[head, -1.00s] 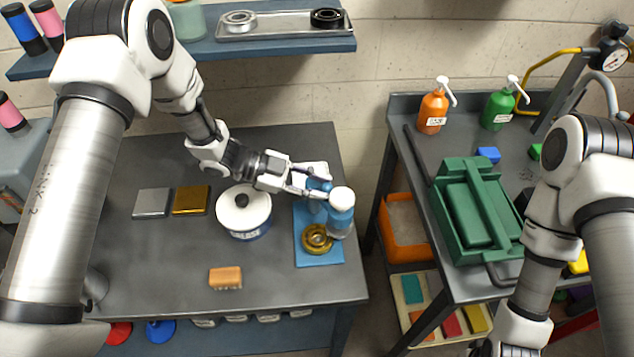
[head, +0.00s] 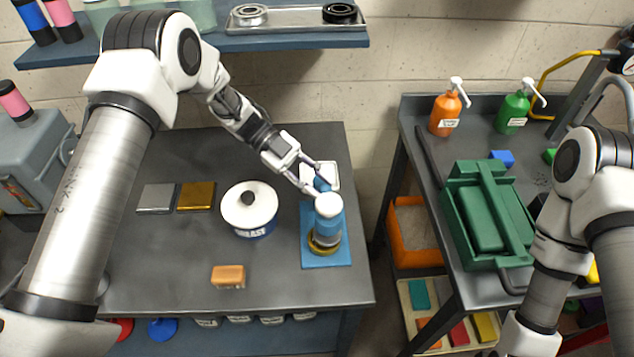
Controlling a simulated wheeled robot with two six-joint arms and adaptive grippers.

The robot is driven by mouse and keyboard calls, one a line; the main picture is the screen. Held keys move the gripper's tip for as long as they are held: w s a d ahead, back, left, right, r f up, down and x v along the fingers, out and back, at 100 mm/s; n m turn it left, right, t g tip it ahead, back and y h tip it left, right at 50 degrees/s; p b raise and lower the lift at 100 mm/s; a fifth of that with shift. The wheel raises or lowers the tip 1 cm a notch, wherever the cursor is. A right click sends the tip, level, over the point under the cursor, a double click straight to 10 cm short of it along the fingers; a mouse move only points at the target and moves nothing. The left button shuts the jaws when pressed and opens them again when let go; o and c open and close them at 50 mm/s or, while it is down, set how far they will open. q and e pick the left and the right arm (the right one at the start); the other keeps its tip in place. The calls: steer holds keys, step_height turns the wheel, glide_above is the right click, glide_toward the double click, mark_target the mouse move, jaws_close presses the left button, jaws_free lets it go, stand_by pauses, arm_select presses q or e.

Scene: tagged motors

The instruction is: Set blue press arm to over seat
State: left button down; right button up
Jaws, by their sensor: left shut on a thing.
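The blue press stands on a blue base plate (head: 339,258) near the right edge of the left table. Its blue arm (head: 327,227) carries a white round cap (head: 329,205) and now lies above the brass seat (head: 323,246), which it mostly covers. My left gripper (head: 318,187) reaches in from the upper left, with its fingers at the blue arm just behind the white cap. It is shut on the press arm. The exact contact is partly hidden by the cap. My right gripper is out of the picture; only my right arm shows at the right edge.
A white-lidded grease pot (head: 249,207) stands left of the press. A white dish (head: 322,174) is behind the press.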

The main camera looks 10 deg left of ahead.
arm_select(q)
steer(key=shift+s+f, duration=0.3)
steer(key=shift+f, duration=0.1)
steer(key=c, duration=0.9)
jaws_free()
steer(key=shift+d+r, duration=0.2)
steer(key=v, duration=1.2)
